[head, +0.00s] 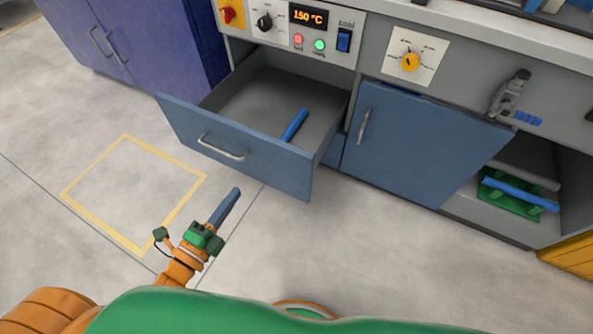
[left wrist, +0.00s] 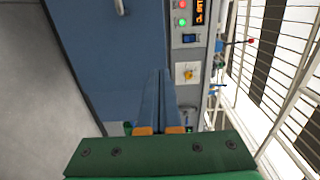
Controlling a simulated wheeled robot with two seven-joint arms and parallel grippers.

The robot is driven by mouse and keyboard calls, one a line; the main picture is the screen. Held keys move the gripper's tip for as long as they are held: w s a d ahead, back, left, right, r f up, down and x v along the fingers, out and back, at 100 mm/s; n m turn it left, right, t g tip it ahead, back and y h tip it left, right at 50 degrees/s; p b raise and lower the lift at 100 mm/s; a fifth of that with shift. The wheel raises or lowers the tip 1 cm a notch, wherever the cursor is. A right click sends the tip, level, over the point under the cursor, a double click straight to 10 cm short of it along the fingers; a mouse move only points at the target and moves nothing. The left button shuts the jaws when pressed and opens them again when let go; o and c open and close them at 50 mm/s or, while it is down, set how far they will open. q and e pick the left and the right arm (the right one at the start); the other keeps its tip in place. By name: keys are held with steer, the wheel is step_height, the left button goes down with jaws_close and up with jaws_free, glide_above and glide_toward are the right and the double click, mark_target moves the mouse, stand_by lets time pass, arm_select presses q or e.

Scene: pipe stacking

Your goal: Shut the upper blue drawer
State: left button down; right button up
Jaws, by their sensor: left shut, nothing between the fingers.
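The upper blue drawer (head: 247,150) is pulled out from the cabinet in the head view, with its front panel and metal handle (head: 221,147) facing me. A blue pipe (head: 294,125) lies inside it on the grey bottom. My left gripper (head: 232,199) is shut and empty, in front of the drawer and apart from its front panel, pointing toward it. In the left wrist view my gripper's two blue fingers (left wrist: 160,100) lie close together, with a blue panel (left wrist: 100,50) beyond them. My right gripper is not in view.
A control panel (head: 325,45) sits above the drawer. To the right are a closed blue door (head: 420,145) and an open shelf with a green rack (head: 510,200) bearing a blue pipe. A dark blue cabinet (head: 140,40) stands at the left. The floor with a yellow outline (head: 125,137) is clear.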

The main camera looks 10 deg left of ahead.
mark_target(269, 144)
arm_select(q)
steer(key=x, duration=0.4)
steer(key=b+x, duration=0.1)
steer(key=x, duration=0.8)
steer(key=shift+a+r+b, duration=0.15)
steer(key=shift+r+b, duration=0.15)
steer(key=shift+b, duration=0.05)
steer(key=shift+w, duration=0.45)
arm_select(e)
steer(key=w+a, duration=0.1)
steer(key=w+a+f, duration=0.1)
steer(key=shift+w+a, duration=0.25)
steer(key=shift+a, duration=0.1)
arm_select(q)
steer(key=shift+d, duration=0.2)
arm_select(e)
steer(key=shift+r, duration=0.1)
